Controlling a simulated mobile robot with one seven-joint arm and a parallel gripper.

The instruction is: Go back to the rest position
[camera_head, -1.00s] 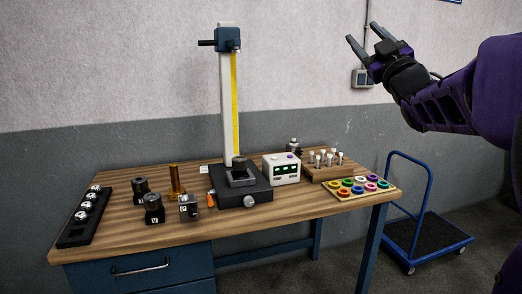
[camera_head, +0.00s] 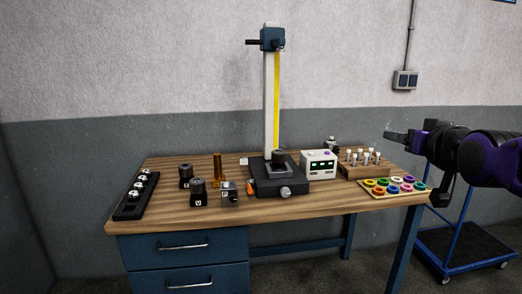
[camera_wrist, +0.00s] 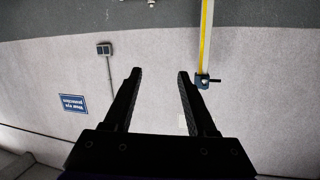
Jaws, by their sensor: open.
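My gripper (camera_head: 392,135) is at the right in the head view, above and beyond the right end of the workbench (camera_head: 150,220). It points left and touches nothing. In the wrist view its two dark fingers (camera_wrist: 158,85) are spread apart with nothing between them.
On the bench stand a tall measuring column (camera_head: 270,100) on a black base, a white box with a display (camera_head: 319,164), a wooden pin rack (camera_head: 364,170), a tray of coloured rings (camera_head: 420,190) and several dark holders. A blue cart (camera_head: 465,245) stands at the right.

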